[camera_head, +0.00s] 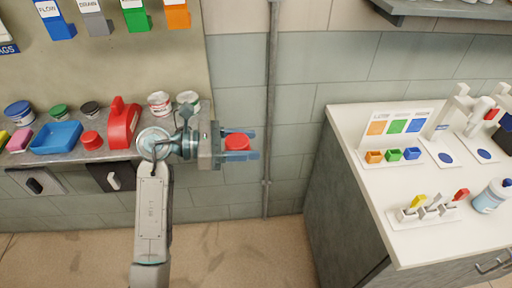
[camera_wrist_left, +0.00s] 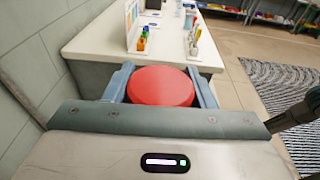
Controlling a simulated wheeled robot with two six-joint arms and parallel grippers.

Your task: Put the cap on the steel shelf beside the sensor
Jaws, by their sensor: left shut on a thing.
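My left gripper (camera_head: 240,143) is shut on a round red cap (camera_head: 237,141), held in the air in front of the tiled wall, between the left shelf and the white counter. In the left wrist view the red cap (camera_wrist_left: 161,86) sits between the two blue-grey fingers, its flat top facing the camera. A grey metal shelf (camera_head: 398,8) shows only in part at the top right; I cannot tell if it is the steel shelf. I cannot make out the sensor. My right gripper is not in view.
A left ledge (camera_head: 70,158) holds cans, a blue tray (camera_head: 56,137), a red container (camera_head: 123,123) and another red cap-like item (camera_head: 91,140). A vertical pipe (camera_head: 270,80) runs behind my gripper. The white counter (camera_head: 420,240) holds small bins, a rack and a bottle (camera_head: 491,196).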

